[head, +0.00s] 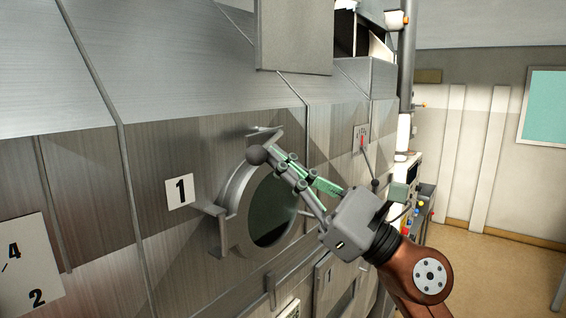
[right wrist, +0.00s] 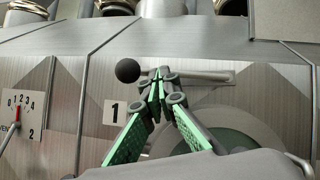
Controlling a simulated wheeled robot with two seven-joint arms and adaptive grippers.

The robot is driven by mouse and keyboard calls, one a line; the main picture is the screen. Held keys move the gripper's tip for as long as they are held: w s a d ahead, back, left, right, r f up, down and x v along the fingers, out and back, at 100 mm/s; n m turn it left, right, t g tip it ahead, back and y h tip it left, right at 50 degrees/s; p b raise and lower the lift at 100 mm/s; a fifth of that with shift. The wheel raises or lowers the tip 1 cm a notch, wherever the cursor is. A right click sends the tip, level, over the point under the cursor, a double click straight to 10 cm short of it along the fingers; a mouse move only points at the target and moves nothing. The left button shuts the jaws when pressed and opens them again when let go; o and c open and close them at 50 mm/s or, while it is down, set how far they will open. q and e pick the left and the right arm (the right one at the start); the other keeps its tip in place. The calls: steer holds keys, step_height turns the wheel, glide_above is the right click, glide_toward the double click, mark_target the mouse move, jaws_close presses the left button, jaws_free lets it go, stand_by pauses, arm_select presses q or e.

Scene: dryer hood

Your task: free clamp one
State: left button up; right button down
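The round porthole (head: 268,211) is set in the metal wall beside a label "1" (head: 179,191). At its upper edge is a clamp (head: 262,131) with a dark ball knob (head: 257,155), which also shows in the right wrist view (right wrist: 128,70). The clamp's grey bar (right wrist: 205,77) runs across behind my fingertips there. My right gripper (head: 279,160) has its green-padded fingers brought together at the tips, just right of the knob. I cannot tell whether the tips touch the bar. My left gripper is not in view.
A second bracket (head: 216,225) stands out at the porthole's left edge. A dial with a red pointer (head: 362,139) and a lever are on the wall to the right. A control panel with coloured buttons (head: 420,205) stands behind my arm. The floor at right is clear.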

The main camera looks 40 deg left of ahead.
arm_select(q)
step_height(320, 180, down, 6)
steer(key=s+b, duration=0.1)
steer(key=b, duration=0.4)
steer(key=shift+b, duration=0.4)
arm_select(e)
steer(key=f+v, duration=0.1)
steer(key=v, duration=0.5)
steer(key=a+f+v, duration=0.1)
steer(key=v, duration=0.5)
steer(key=shift+s+f, duration=0.3)
steer(key=shift+f, duration=0.25)
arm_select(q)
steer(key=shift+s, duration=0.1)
arm_select(e)
steer(key=shift+w, duration=0.15)
